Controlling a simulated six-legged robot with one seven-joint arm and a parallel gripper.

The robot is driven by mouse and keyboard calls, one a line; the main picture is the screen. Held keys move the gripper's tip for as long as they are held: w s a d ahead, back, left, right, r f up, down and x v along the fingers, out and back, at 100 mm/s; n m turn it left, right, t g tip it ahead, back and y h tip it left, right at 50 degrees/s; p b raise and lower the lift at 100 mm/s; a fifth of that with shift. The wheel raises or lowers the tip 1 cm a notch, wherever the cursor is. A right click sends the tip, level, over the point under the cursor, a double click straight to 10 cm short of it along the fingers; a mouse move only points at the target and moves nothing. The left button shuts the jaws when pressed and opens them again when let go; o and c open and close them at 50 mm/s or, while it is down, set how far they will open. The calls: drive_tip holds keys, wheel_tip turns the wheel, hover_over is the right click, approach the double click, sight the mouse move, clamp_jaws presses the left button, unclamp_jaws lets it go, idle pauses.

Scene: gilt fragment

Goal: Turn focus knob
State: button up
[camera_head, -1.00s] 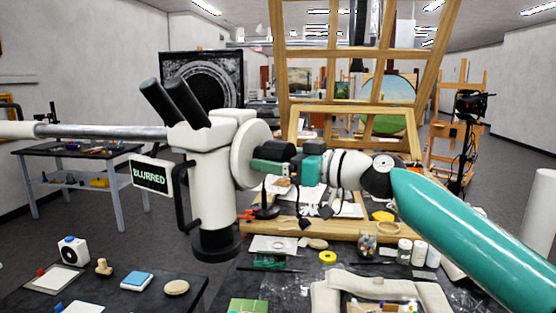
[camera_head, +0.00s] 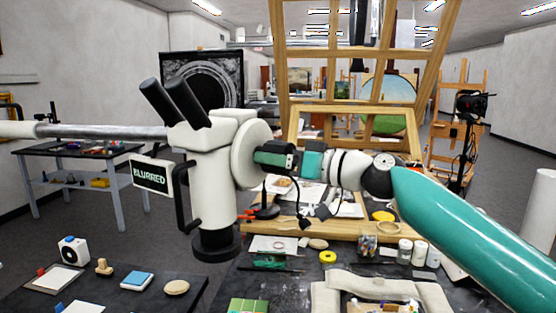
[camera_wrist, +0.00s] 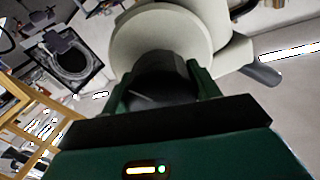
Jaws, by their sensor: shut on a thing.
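The white microscope (camera_head: 212,170) with black eyepieces hangs on a metal boom arm in the middle of the head view. A large pale disc (camera_head: 251,140) is on its right side. The black focus knob (camera_wrist: 160,72) stands out from this disc in the wrist view. My gripper (camera_head: 262,157) comes from the right and is level with the knob. In the wrist view my green fingers (camera_wrist: 160,88) are on both sides of the knob and shut on it. A sign (camera_head: 151,175) reads "BLURRED".
A monitor (camera_head: 204,80) behind the microscope shows a grainy ring around a dark circle. A wooden easel frame (camera_head: 438,70) stands behind my arm. Dark tables below hold a yellow tape ring (camera_head: 327,256), jars (camera_head: 405,250) and small tools.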

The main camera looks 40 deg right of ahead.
drive_tip(key=shift+m, duration=1.2)
drive_tip(key=o, duration=1)
drive_tip(key=v, duration=1.3)
drive_tip(key=shift+s+d, duration=0.15)
drive_tip(key=shift+s, duration=0.25)
